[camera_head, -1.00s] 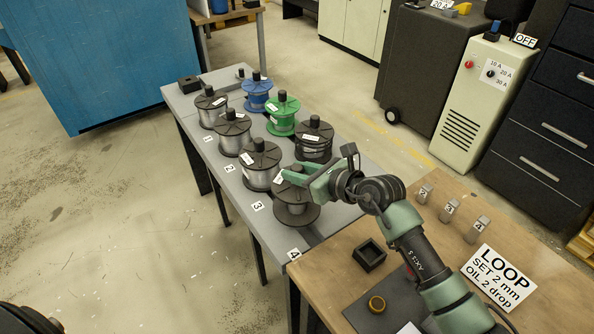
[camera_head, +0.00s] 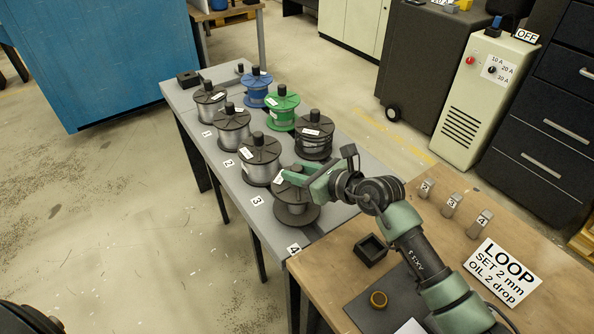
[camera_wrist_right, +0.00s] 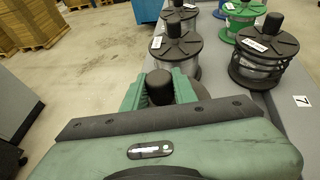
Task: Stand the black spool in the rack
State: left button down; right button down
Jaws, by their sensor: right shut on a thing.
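The spool with black wire (camera_head: 314,142) stands on the grey rack table (camera_head: 342,186), in the row right of the numbered front row; it also shows in the right wrist view (camera_wrist_right: 264,58). My left gripper is not in view.
Grey-wire spools stand by labels 1 (camera_head: 209,101), 2 (camera_head: 232,128) and 3 (camera_head: 260,160). A blue spool (camera_head: 256,88) and a green spool (camera_head: 283,108) stand behind them. A wooden bench (camera_head: 440,232) with a small black square holder (camera_head: 371,250) adjoins at right.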

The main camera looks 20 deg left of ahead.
jog(key=shift+f+b, duration=0.75)
jog(key=shift+f, duration=0.25)
jog(key=c, duration=1)
grip_release()
jog(key=shift+c, duration=0.2)
jog(key=shift+f, duration=0.1)
jog(key=v, duration=0.8)
jog(key=shift+b, duration=0.35)
jog(key=shift+a, duration=0.15)
